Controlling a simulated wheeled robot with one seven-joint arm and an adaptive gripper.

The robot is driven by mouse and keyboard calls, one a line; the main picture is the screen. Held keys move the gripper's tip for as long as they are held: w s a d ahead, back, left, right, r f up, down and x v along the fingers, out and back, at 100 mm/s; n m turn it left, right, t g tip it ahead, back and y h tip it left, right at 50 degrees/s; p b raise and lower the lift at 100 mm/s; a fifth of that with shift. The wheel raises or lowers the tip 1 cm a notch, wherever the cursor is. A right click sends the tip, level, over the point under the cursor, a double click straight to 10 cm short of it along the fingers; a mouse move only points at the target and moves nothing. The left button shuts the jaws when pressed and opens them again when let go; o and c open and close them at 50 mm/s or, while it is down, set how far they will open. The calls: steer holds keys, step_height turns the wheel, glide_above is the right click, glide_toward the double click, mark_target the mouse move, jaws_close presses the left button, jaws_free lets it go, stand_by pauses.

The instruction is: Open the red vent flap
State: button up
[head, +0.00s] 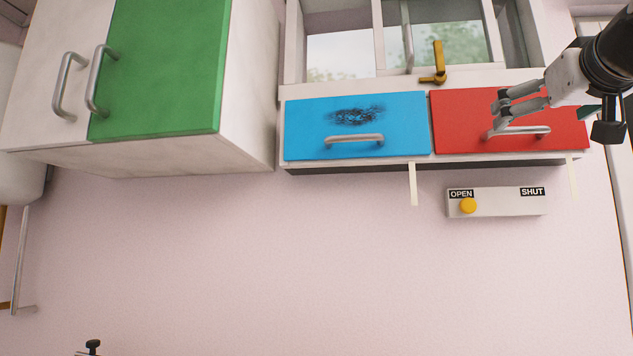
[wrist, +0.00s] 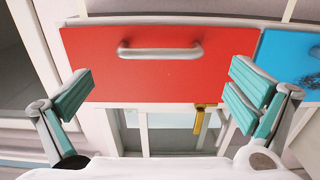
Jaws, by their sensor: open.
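The red vent flap (head: 455,125) is a flat red panel below the right part of the window, lying flush with its frame. It also shows in the wrist view (wrist: 130,80). Its grey bar handle (head: 530,131) runs along its lower part and appears near the top of the wrist view (wrist: 160,52). My gripper (head: 500,101) is in front of the flap, coming from the upper right. In the wrist view (wrist: 162,75) its fingers are spread wide and empty, with the handle between and beyond them. No contact with the handle shows.
A blue flap (head: 300,125) with a dark smudge sits left of the red one. A panel (head: 510,202) below has a yellow knob (head: 468,206) under OPEN, left of SHUT. A green cabinet door (head: 165,70) is far left. A brass window handle (head: 438,60) stands above.

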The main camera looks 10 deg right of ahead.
mark_target(521, 128)
steer(key=x, duration=0.6)
steer(key=shift+w+d, duration=0.1)
steer(key=shift+w, duration=0.2)
steer(key=c, duration=1.3)
steer(key=shift+p, duration=0.4)
steer(key=shift+c, duration=0.2)
